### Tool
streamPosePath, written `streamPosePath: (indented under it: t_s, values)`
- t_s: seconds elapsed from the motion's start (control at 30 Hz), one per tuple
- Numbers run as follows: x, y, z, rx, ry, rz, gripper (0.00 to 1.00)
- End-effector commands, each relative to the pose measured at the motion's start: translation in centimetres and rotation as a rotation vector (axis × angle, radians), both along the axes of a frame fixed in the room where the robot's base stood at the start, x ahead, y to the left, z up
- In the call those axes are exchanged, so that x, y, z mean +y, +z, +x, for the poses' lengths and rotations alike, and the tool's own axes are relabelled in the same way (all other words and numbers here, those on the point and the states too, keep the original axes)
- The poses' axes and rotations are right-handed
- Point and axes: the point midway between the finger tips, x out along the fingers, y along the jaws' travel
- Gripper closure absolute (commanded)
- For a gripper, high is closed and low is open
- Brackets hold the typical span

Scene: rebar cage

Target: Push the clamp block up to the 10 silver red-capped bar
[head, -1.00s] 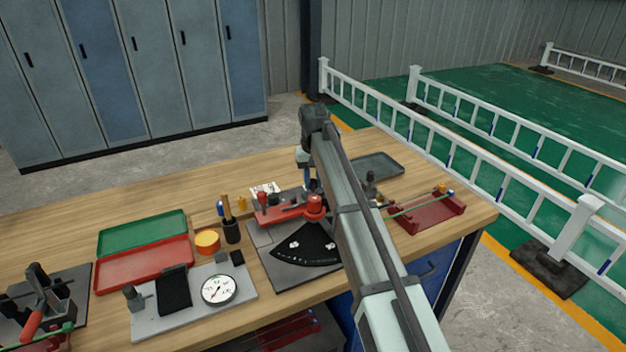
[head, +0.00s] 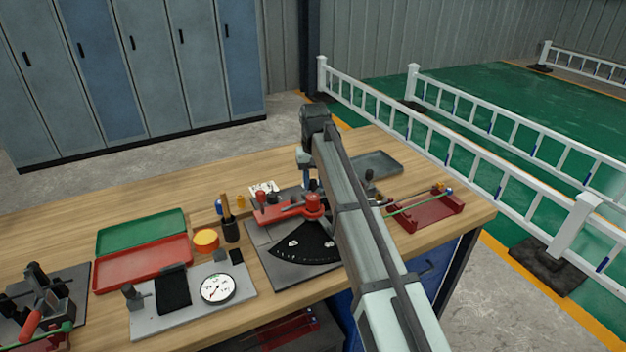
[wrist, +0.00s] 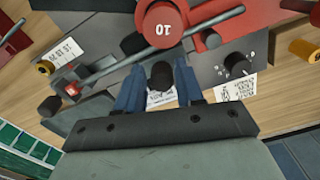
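In the wrist view, the blue fingers of my gripper (wrist: 160,84) stand apart on either side of a dark knob (wrist: 162,74). The knob fills the gap at the fingertips; I cannot tell whether they press on it. It may belong to the clamp block, whose body I cannot make out. In the head view, my arm hides much of the bending plate (head: 270,253) and the fingertips are unclear.
A dial gauge (head: 217,288), red tray (head: 143,263) and green tray (head: 142,233) are left. A red rack (head: 430,213) and grey tray (head: 375,163) are right and behind.

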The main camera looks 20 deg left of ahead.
Motion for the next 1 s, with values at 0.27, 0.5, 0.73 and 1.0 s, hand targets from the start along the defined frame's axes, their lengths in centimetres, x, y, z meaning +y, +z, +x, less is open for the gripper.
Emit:
streamPosePath:
  t_s: [0.27,0.5,0.73,1.0]
  values:
    - [0.1,0.0,0.1,-0.001,0.000,0.002,0.48]
    - [0.1,0.6,0.1,-0.003,0.001,0.003,0.48]
    - [0.2,4.1,0.2,-0.004,0.000,0.003,0.48]
    - [0.2,9.4,0.2,-0.004,0.000,0.003,0.48]
